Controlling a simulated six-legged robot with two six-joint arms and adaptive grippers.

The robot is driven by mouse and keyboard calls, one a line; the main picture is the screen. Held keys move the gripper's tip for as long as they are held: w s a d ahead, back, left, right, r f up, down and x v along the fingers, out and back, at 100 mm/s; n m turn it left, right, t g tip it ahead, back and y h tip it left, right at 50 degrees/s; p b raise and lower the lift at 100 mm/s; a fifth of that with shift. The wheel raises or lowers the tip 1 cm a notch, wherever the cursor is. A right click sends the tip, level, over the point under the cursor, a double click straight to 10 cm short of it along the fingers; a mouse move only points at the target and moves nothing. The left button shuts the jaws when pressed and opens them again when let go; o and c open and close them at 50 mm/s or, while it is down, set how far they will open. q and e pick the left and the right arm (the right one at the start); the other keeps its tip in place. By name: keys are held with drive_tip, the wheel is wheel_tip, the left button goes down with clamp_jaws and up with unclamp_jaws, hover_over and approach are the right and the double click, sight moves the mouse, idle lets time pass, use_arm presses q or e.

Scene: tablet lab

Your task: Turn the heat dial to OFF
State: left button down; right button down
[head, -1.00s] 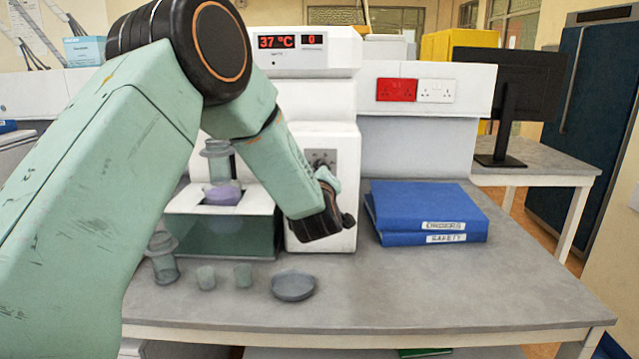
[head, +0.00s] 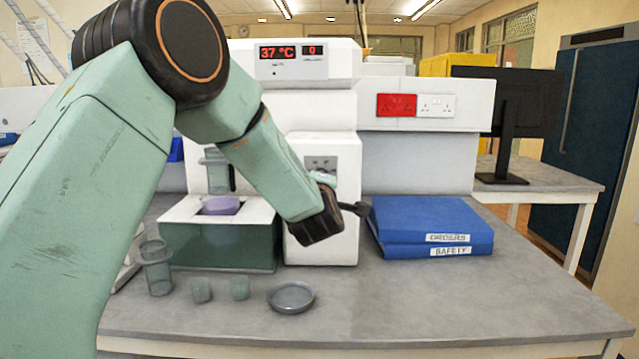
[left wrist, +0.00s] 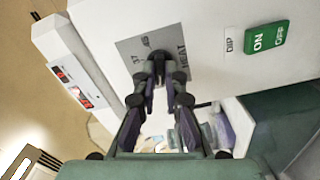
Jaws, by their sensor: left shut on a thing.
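The heat dial (left wrist: 158,57) is a dark knob on a grey plate (left wrist: 137,47) marked HEAT, with several other markings. My left gripper (left wrist: 164,76) has its fingers closed in at the knob in the left wrist view. The knob is partly hidden by the fingers, so I cannot read its setting. In the head view the plate (head: 320,164) is on the front of the white unit, and my left wrist covers the dial. The display (head: 291,51) reads 37 °C and 0. My right gripper is not in view.
A green ON/OFF switch (left wrist: 265,38) sits near the plate. A water bath (head: 180,248) stands left of the dial. Small glassware and a dish (head: 291,297) lie in front. Blue binders (head: 430,220) are to the right. The front right of the bench is clear.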

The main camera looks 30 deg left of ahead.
use_arm(q)
drive_tip(key=shift+f, duration=0.15)
drive_tip(key=c, duration=1.4)
unclamp_jaws()
drive_tip(key=v, duration=1.2)
drive_tip(key=shift+s, duration=0.15)
